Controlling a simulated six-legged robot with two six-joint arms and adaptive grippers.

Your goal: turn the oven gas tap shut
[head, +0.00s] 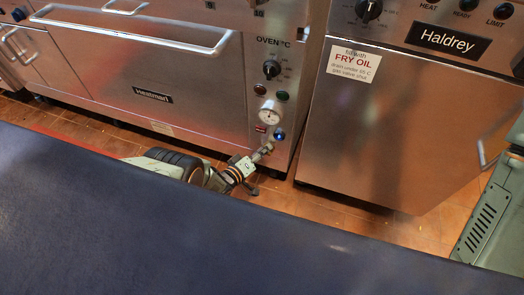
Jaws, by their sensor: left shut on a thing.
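The steel oven (200,85) stands at the upper left, with its control column at its right end. A small blue-capped fitting (279,135), which looks like the gas tap, sits low on that column, below a round white gauge (270,113). My left gripper (266,149) reaches up to it from the lower left and is shut on it. The fingers cover part of the fitting, so its handle angle cannot be told. My right gripper is not in view.
A Haldrey fryer (390,130) with a fry oil label (353,63) stands right of the oven, across a narrow gap. The oven's bar handle (130,35) sticks out above. Tiled floor (345,210) is open in front. A dark blue surface (200,235) fills the foreground.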

